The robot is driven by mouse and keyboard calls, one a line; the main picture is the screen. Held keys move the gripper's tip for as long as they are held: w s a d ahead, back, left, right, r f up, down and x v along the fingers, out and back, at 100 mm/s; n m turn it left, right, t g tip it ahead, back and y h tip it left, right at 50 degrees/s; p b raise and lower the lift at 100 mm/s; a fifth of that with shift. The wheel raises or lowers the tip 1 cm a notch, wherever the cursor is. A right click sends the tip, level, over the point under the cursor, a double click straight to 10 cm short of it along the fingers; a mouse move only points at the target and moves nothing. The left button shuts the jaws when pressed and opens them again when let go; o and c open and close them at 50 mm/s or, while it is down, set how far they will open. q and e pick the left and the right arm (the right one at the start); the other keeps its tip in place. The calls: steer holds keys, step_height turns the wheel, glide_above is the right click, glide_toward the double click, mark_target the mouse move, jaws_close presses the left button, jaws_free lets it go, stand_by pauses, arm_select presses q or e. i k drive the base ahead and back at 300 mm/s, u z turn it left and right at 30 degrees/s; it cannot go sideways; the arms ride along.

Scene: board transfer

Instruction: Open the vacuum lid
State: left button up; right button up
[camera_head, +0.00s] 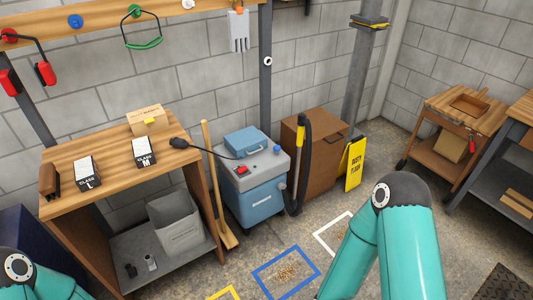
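The vacuum (262,204) stands on the floor against the wall, left of a brown cabinet. It has a blue lower body and a grey top section (267,174) with a red switch (241,170) and a blue knob (277,149). A blue part with a handle (246,142) sits on top; I cannot tell whether it is the lid or a separate case. The grey top appears closed on the body. A black hose (302,165) with a yellow band stands at its right side. Neither gripper is in view; only parts of my arms show at the bottom.
A wooden bench (110,155) with class cards and a black plug (179,142) is left of the vacuum. A broom (211,180) leans between them. The brown cabinet (315,150) and a yellow floor sign (355,163) stand right. Blue (300,250) and white floor outlines lie in front.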

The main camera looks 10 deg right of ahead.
mark_target(243, 142)
steer(key=z, duration=0.05)
steer(key=i, duration=1)
steer(key=u, duration=0.05)
